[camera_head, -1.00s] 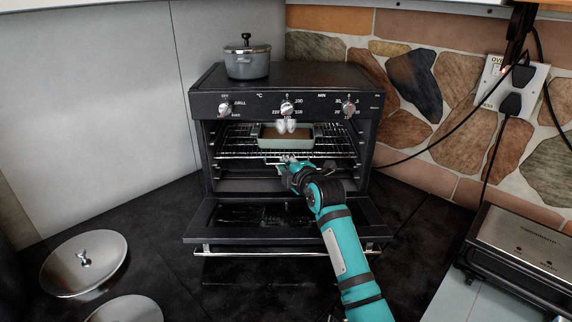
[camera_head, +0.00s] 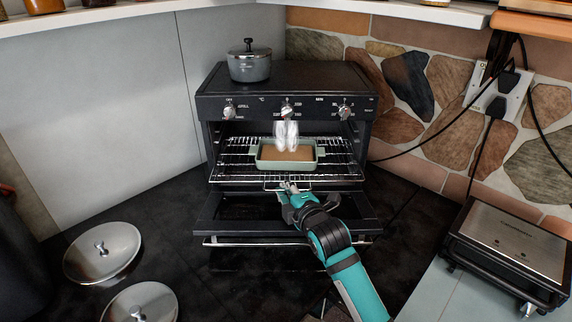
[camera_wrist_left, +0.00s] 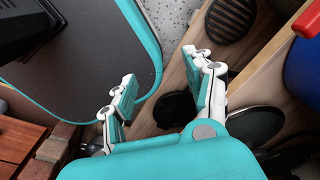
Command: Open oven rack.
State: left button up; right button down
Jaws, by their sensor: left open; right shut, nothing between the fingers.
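The black oven (camera_head: 213,100) stands in the corner with its door (camera_head: 225,208) folded down. Its wire rack (camera_head: 235,174) sticks out of the opening over the door. A pale green dish (camera_head: 270,162) with brown contents sits on the rack. My right gripper (camera_head: 291,188) is at the middle of the rack's front edge, its fingers shut. I cannot tell whether they touch the wire loop there. My left gripper (camera_wrist_left: 157,76) shows only in the left wrist view, open and empty, away from the oven.
A lidded grey pot (camera_head: 249,66) stands on the oven. Two metal lids (camera_head: 103,250) lie on the dark counter at left. A grill appliance (camera_head: 510,245) stands at right. In the left wrist view, pans (camera_wrist_left: 230,18) stand in a wooden rack.

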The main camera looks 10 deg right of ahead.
jog(key=shift+s, duration=0.5)
jog(key=shift+s+a+r, duration=0.1)
jog(key=shift+s+a, duration=0.05)
jog(key=shift+s, duration=0.3)
jog(key=c, duration=1.5)
grip_release()
jog(key=shift+w, duration=0.1)
jog(key=shift+c, duration=0.2)
jog(key=shift+o, duration=0.4)
pick_arm(q)
jog(key=shift+w+r, duration=0.5)
jog(key=shift+w, duration=0.2)
jog(key=shift+a, duration=0.1)
jog(key=shift+w, duration=0.15)
pick_arm(e)
jog(key=v, duration=1.2)
